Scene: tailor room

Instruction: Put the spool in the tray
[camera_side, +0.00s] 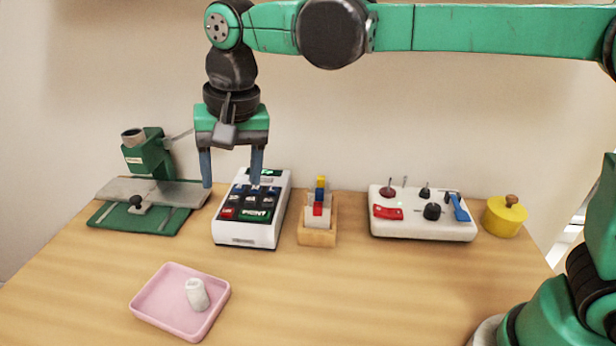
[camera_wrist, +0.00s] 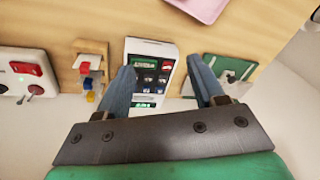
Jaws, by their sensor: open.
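A white spool (camera_side: 196,294) is inside the pink tray (camera_side: 150,306) at the front left of the table in the side view. It appears to stand tilted or upright on the tray floor, right of its middle. My gripper (camera_side: 231,184) is open and empty, its two blue fingers pointing down near the back of the table, above the keypad device. In the wrist view my gripper (camera_wrist: 164,80) shows its fingers spread wide with nothing between them. The tray's edge (camera_wrist: 203,10) shows at the top of that view; the spool is out of sight there.
A white keypad device (camera_side: 249,230) stands below my gripper. A green machine (camera_side: 150,190) is to its left. A wooden holder with coloured blocks (camera_side: 317,236), a white control box (camera_side: 410,226) and a yellow pot (camera_side: 503,218) stand to the right. The front middle table is clear.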

